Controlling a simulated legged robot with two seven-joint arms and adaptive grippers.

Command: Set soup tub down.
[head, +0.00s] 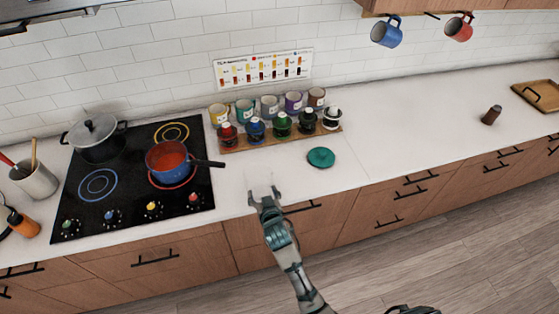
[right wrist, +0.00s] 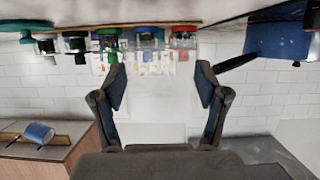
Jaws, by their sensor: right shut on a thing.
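The soup tub (head: 259,178) looks clear and colourless, and is hard to make out against the white counter. My right gripper (head: 263,191) is shut on it near the counter's front edge, right of the cooktop. In the right wrist view, the fingers (right wrist: 161,92) stand apart on either side of the pale see-through tub (right wrist: 158,108), with jars visible behind it. I cannot tell whether the tub touches the counter (head: 400,122). My left gripper is not in view.
A red-filled blue pot (head: 166,157) on the cooktop (head: 130,205) points its handle towards the tub. A spice rack (head: 285,140) with jars and cups stands behind. A teal round thing (head: 320,157) lies right of the gripper. The counter further right is mostly clear.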

